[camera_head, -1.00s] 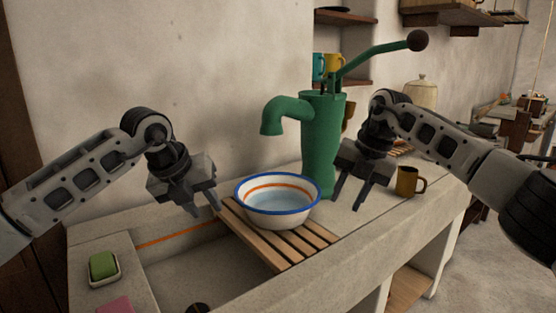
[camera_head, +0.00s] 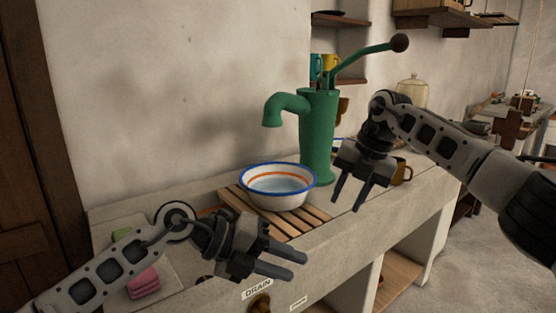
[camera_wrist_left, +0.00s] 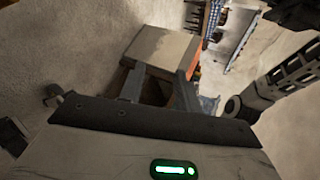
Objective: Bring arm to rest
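My left gripper (camera_head: 298,264) is low in front of the stone counter's front edge, pointing right. Its two fingers are apart with nothing between them. In the left wrist view its fingers (camera_wrist_left: 160,94) also stand apart and empty. My right gripper (camera_head: 347,204) hangs over the counter, right of the basin and in front of the pump, with its fingers pointing down, apart and empty. Neither gripper touches anything that I can see.
A white, blue-rimmed basin (camera_head: 278,197) of water sits on a wooden slatted rack (camera_head: 299,220). The green hand pump (camera_head: 316,140) stands behind it. A brown mug (camera_head: 403,171) is partly behind my right gripper. A pink block (camera_head: 143,282) lies near my left forearm.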

